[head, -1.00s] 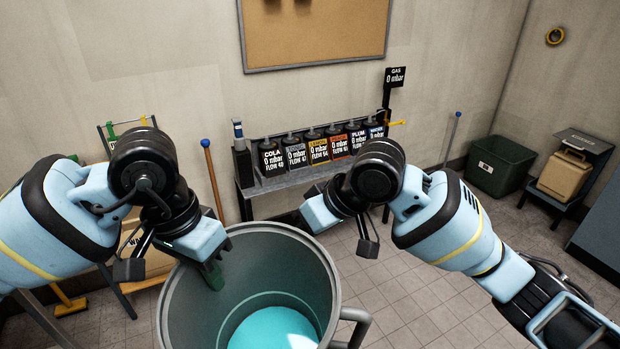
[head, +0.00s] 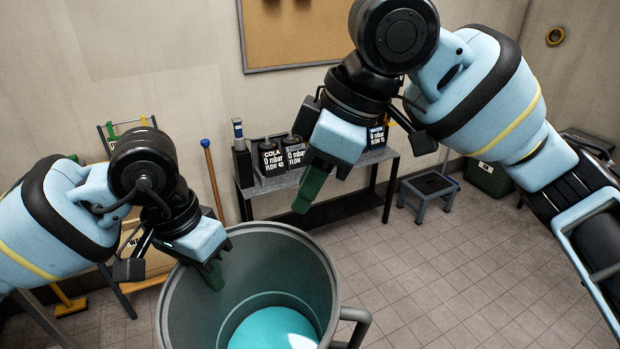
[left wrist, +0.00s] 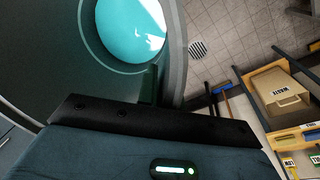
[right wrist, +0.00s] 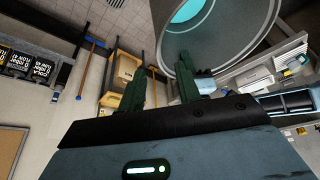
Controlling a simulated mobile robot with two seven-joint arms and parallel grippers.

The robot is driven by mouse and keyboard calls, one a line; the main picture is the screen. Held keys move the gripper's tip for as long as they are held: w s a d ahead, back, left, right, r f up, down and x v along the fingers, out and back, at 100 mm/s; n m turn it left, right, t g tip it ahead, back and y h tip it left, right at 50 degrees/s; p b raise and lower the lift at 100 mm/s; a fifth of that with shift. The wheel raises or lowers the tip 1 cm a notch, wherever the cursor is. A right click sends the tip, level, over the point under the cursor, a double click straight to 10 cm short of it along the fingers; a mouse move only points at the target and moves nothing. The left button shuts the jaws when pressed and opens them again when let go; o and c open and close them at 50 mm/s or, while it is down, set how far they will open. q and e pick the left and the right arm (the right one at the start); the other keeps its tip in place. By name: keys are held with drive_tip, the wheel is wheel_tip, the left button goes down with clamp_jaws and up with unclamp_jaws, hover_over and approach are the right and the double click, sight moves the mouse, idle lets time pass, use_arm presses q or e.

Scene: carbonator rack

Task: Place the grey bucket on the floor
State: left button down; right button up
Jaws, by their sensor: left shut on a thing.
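The grey bucket (head: 178,315), with turquoise liquid (head: 275,330) inside, is at the bottom of the head view. Its handle (head: 356,325) is on the right side; its base is hidden. My left gripper (head: 212,274) is shut on the bucket's far-left rim. The left wrist view shows the rim (left wrist: 176,50) beside the finger. My right gripper (head: 310,190) is empty, above and beyond the rim, apart from the bucket. In the right wrist view its green fingers (right wrist: 162,85) stand apart, with the bucket (right wrist: 245,35) behind them. The tiled floor (head: 450,270) is clear on the right.
A metal bench (head: 340,205) with several labelled syrup containers (head: 270,158) stands against the back wall. A small step stool (head: 428,188) and a dark green bin (head: 488,178) are to its right. A blue-topped pole (head: 212,175) leans at the left.

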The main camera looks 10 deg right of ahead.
sight(286, 227)
drive_tip(key=x, duration=1.2)
drive_tip(key=shift+w+a+r, duration=0.1)
drive_tip(key=shift+c, duration=0.3)
clamp_jaws()
use_arm(q)
drive_tip(key=c, duration=1.5)
unclamp_jaws()
